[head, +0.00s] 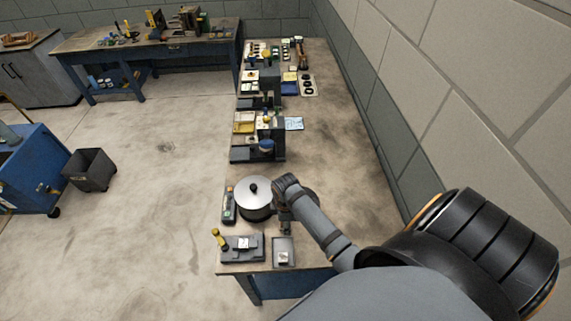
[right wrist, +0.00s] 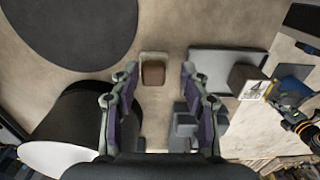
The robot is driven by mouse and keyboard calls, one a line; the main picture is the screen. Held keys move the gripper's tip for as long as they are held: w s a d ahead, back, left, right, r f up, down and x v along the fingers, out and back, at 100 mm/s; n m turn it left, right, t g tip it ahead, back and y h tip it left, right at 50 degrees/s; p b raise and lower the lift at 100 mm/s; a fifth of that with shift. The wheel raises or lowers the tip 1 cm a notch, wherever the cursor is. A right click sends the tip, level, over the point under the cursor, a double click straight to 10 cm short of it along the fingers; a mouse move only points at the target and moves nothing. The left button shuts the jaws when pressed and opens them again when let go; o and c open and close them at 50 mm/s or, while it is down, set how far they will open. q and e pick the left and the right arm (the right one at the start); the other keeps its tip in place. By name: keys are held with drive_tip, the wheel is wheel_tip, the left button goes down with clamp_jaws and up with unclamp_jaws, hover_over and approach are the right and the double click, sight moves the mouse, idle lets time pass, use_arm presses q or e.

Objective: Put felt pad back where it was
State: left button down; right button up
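My right gripper (head: 287,228) hangs over the near end of the bench, between a lidded metal pot and a small grey tray (head: 283,262) holding a pale block (head: 283,257). In the right wrist view my right gripper (right wrist: 160,72) is open, its fingers wide apart with nothing held. Beyond the fingertips, a small brown block (right wrist: 153,72) sits in a pale holder. A large dark flat disc (right wrist: 80,30) shows at upper left. I cannot tell for sure which item is the felt pad. My left gripper is not in view.
The pot (head: 254,205) stands left of my right gripper. Stands and trays fill the bench's far part. A concrete wall (head: 430,120) rises at right.

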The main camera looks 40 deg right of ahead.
drive_tip(key=shift+w+f, duration=0.1)
drive_tip(key=shift+w, duration=0.3)
drive_tip(key=shift+r, duration=0.2)
wheel_tip(320, 180, up, 6)
drive_tip(key=shift+f+b, duration=0.25)
drive_tip(key=shift+b, duration=0.65)
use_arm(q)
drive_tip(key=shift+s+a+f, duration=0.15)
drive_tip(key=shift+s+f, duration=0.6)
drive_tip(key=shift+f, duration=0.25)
use_arm(e)
wheel_tip(320, 180, up, 6)
